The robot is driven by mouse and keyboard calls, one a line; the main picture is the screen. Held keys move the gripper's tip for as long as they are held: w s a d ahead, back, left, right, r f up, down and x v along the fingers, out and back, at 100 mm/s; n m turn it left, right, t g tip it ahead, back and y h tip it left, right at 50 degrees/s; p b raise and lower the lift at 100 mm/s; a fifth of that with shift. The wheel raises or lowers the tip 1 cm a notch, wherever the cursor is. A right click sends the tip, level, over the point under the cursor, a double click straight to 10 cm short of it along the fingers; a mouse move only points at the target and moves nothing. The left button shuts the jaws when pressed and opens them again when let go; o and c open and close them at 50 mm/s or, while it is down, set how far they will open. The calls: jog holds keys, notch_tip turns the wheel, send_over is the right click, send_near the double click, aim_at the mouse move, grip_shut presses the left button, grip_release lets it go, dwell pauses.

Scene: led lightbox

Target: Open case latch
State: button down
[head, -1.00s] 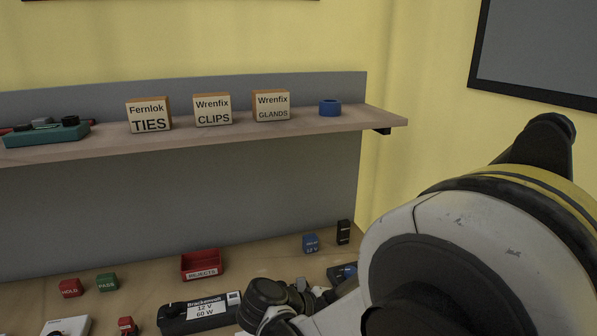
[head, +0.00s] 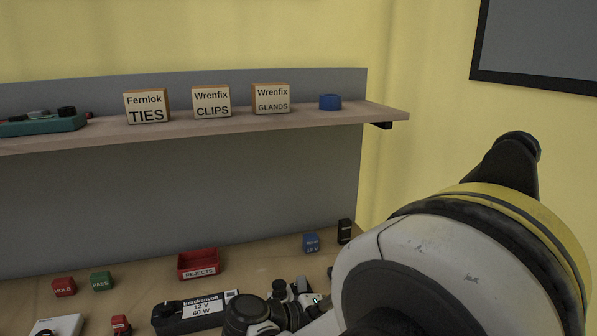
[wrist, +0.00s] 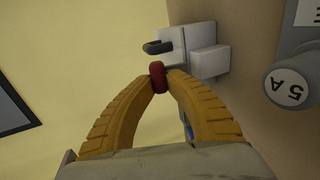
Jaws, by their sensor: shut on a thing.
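In the wrist view, my gripper (wrist: 158,80) has its yellow ribbed fingers closed on a small dark red knob (wrist: 158,77). The knob lies right beside a pale grey-white block (wrist: 205,58) with a dark hooked bar (wrist: 158,47) on its side. I cannot tell whether the knob, hook and block are one latch, nor whether the latch is open or shut. No case is clearly recognisable. In the head view, my arm fills the lower right, and my fingertips cannot be made out there.
A grey part marked 5 A (wrist: 290,85) is close by in the wrist view. In the head view, a black power supply (head: 174,320), a red REJECTS bin (head: 199,264) and a blue block (head: 311,243) are on the bench. A shelf (head: 390,113) with labelled boxes runs above.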

jog(key=shift+a, duration=0.1)
dwell(0.3)
jog(key=shift+f+h+b, duration=0.15)
jog(key=shift+h+b, duration=0.15)
jog(key=shift+b, duration=0.15)
jog(key=shift+a+f+h+b, duration=0.15)
jog(key=shift+h+b, duration=0.15)
jog(key=shift+b, duration=0.35)
jog(key=c, duration=1.3)
grip_release()
jog(key=shift+r, duration=0.2)
jog(key=shift+c, duration=0.2)
jog(key=shift+s, duration=0.1)
